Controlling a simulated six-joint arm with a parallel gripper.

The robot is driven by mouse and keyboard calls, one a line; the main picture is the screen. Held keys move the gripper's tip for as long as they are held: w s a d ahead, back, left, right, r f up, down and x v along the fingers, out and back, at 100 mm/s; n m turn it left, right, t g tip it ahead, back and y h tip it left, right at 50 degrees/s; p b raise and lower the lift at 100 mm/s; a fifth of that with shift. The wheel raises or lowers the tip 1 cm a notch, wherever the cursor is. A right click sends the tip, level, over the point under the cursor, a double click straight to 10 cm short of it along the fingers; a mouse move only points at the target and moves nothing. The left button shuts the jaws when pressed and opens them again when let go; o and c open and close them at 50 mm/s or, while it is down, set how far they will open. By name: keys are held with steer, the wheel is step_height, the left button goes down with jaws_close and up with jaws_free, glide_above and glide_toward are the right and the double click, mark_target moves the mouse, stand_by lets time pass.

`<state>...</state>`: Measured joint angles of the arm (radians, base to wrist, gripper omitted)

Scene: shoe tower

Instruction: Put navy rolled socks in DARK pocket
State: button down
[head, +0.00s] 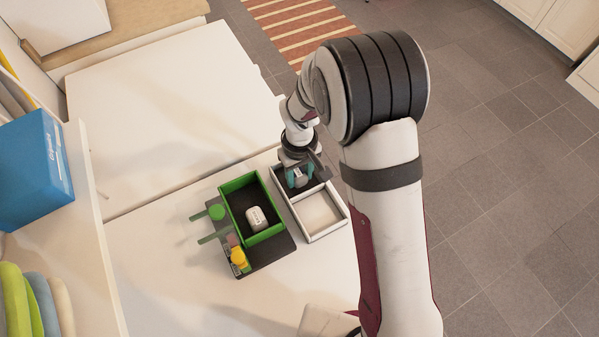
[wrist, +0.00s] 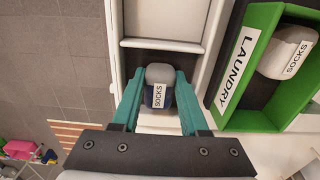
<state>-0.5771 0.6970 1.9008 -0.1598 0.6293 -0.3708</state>
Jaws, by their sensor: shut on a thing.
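The navy rolled socks (wrist: 159,92) have a grey upper part and a white "SOCKS" label. My gripper (wrist: 158,100) has its teal fingers shut on both sides of them. In the head view my gripper (head: 299,178) is over the dark pocket (head: 283,178) of a white two-part tray (head: 335,230). In the wrist view the dark pocket (wrist: 135,62) shows behind and around the socks. I cannot tell whether the socks touch its floor. The tray's pale pocket (head: 318,212) is empty. My fingers and wrist hide part of the dark pocket.
A green box (head: 234,184) labelled "LAUNDRY" (wrist: 238,68) stands left of the tray with pale rolled socks (head: 256,218) inside. The white tabletop (head: 160,250) is clear to the left.

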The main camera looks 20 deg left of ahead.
steer(key=shift+c, duration=2.1)
jaws_free()
